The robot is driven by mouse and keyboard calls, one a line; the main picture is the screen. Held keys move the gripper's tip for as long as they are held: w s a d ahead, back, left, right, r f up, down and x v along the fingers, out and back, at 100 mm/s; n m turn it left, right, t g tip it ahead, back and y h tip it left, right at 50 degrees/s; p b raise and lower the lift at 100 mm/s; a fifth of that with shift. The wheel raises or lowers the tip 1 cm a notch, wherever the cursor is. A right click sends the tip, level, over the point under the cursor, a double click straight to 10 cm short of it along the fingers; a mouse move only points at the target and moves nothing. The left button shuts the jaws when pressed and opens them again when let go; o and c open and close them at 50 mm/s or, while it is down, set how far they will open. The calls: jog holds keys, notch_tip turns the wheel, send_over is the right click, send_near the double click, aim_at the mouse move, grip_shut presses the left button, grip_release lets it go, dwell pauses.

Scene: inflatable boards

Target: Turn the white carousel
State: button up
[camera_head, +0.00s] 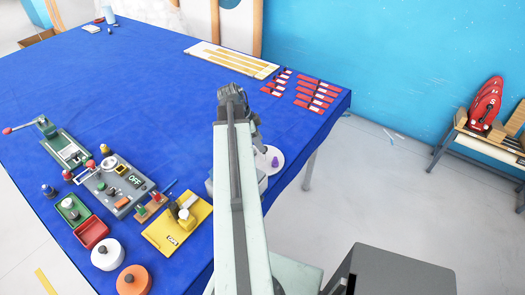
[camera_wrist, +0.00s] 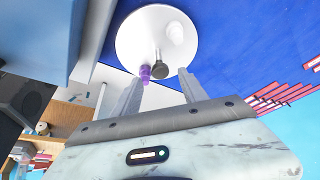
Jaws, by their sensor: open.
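The white carousel is a round white disc (camera_wrist: 135,35) at the top of the wrist view. A purple peg (camera_wrist: 145,73) and a dark grey knob (camera_wrist: 158,70) stand at its near edge, and a pale peg (camera_wrist: 175,33) stands farther in. In the head view the carousel (camera_head: 266,169) is near the table's right edge, partly hidden by my arm, with the purple peg (camera_head: 275,161) showing. My gripper (camera_wrist: 159,88) is open, its fingers either side of the purple peg and dark knob. I cannot tell whether they touch. My arm mostly hides the gripper in the head view.
The blue table (camera_head: 140,90) is clear across its middle. Red pieces (camera_head: 315,92) and a wooden-slat board (camera_head: 232,60) lie behind the carousel. A yellow board (camera_head: 178,226), a grey OFF panel (camera_head: 120,190) and a white round piece (camera_head: 107,262) are to the left.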

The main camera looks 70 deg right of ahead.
aim_at(264, 154)
jog(key=b+x, duration=0.1)
jog(key=x, duration=0.2)
jog(key=shift+f+b, duration=0.15)
jog(key=shift+b, duration=0.2)
grip_shut()
dwell(0.9)
jog(key=shift+d, duration=0.1)
